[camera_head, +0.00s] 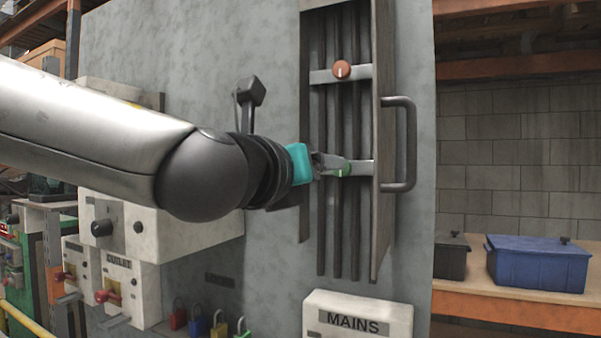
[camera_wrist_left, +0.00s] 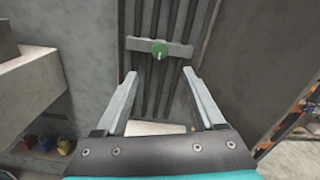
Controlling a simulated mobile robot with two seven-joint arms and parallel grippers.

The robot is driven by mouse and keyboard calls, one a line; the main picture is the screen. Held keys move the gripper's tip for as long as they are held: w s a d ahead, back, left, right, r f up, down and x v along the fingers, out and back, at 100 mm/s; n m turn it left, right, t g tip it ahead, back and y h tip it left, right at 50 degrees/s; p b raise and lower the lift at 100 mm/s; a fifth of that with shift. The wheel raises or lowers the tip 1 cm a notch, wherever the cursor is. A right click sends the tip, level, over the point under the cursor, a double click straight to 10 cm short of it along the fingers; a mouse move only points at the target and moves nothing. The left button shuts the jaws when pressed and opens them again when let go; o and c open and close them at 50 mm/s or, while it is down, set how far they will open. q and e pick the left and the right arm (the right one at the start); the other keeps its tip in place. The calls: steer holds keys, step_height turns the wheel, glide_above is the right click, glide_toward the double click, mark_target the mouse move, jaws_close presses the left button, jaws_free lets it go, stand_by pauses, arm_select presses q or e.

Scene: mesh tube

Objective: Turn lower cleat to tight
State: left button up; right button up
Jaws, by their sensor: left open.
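The lower cleat is a grey bar across the dark cables, with a green knob (camera_head: 343,170) partly hidden by my left gripper in the head view. In the left wrist view, the green knob (camera_wrist_left: 159,49) carries a pale pointer line, and the lower cleat bar (camera_wrist_left: 178,49) spans the cables. My left gripper (camera_head: 335,164) reaches into the cable recess. In the wrist view its two fingers (camera_wrist_left: 158,84) are apart, with the knob beyond the tips and nothing between them. The upper cleat has an orange-red knob (camera_head: 341,70) with a white line. My right gripper is not in view.
An open door with a handle (camera_head: 411,145) stands at the right of the recess. A MAINS box (camera_head: 358,316) is below. Left are a white switch box (camera_head: 199,236) and several coloured padlocks (camera_head: 219,325). A blue box (camera_head: 538,264) sits on a shelf at right.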

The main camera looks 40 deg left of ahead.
arm_select(q)
steer(key=shift+b+v, duration=0.3)
steer(key=shift+v, duration=1.75)
